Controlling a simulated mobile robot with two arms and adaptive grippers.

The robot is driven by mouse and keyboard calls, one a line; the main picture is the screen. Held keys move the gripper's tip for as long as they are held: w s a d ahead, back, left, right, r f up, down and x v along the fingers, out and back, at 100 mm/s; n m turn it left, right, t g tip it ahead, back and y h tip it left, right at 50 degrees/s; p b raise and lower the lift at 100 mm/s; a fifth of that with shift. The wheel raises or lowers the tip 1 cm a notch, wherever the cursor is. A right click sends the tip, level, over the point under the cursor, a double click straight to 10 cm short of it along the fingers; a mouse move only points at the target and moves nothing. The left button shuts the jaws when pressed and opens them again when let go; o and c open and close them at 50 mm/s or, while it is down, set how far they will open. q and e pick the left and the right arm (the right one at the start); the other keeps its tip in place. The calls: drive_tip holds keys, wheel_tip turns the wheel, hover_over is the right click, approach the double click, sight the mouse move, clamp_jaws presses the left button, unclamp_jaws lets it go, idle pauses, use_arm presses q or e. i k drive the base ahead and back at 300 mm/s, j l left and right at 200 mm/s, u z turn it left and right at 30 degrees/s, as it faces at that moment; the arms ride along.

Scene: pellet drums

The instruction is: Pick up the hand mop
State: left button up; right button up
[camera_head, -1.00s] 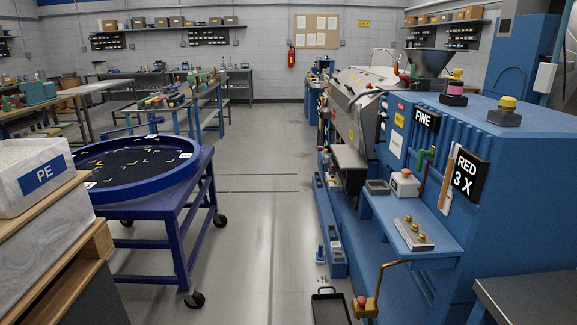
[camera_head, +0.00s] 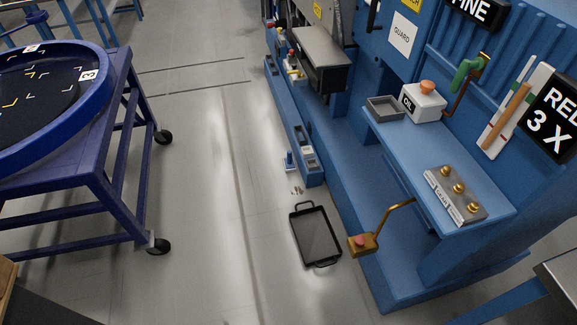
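A small upright blue handle on a pale base stands on the floor beside the blue machine's foot. It looks like the hand mop (camera_head: 289,160), though it is small in the picture. A few small brown spots (camera_head: 297,190) lie on the floor just in front of it. Neither of my grippers shows in the head view.
A black tray (camera_head: 315,236) lies on the floor near the mop. A brass pedal-like part with a red knob (camera_head: 362,243) juts out beside it. The blue machine (camera_head: 355,190) stands right, a wheeled purple cart (camera_head: 110,190) left. Floor between is clear.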

sight(290, 163)
drive_tip(key=i+j+z, duration=0.2)
drive_tip(key=z, duration=0.25)
drive_tip(key=i+j+z, duration=0.55)
drive_tip(key=j, duration=0.25)
drive_tip(key=i+j+z, duration=0.1)
drive_tip(key=i+j, duration=0.15)
drive_tip(key=i+j+z, duration=0.1)
drive_tip(key=j, duration=0.4)
drive_tip(key=i+j+z, duration=0.1)
drive_tip(key=i+j, duration=0.15)
drive_tip(key=j, duration=0.15)
drive_tip(key=i+j, duration=0.1)
drive_tip(key=j, duration=0.3)
drive_tip(key=i+z, duration=0.05)
